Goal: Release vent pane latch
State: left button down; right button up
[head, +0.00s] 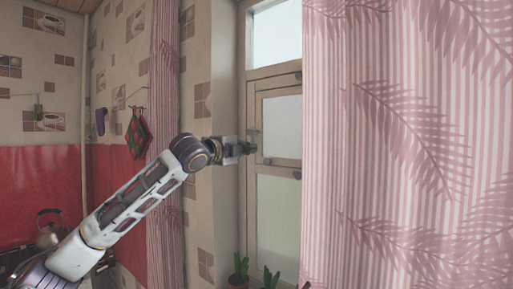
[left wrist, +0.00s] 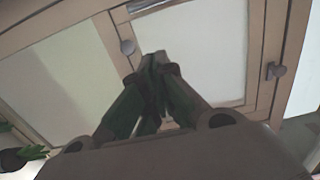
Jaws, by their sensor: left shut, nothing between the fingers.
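The vent pane (head: 282,125) is a small framed glass pane in the window's upper part, and it looks closed. A small dark fitting (head: 253,134), which looks like its latch, sits on the left side of the frame. My left gripper (head: 251,149) is just below this fitting, fingers shut and empty. In the left wrist view the closed fingertips (left wrist: 156,59) are in front of the pane (left wrist: 205,45). Contact cannot be told. My right gripper is out of view.
A striped pink curtain (head: 400,150) covers the window's right side; another (head: 165,90) hangs left. Potted plants (head: 240,268) stand below the window. A second dark knob (left wrist: 276,70) sits on the frame. A kettle (head: 50,230) stands at the lower left.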

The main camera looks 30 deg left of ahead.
pick_arm(q)
jog(key=shift+s+r, duration=0.1)
jog(key=shift+s, duration=0.05)
jog(key=w+a+p, duration=0.3)
jog(key=w+p, duration=0.1)
jog(key=w, duration=0.7)
jog(key=shift+a, duration=0.25)
dwell(0.8)
jog(key=shift+s, duration=0.1)
dwell(0.4)
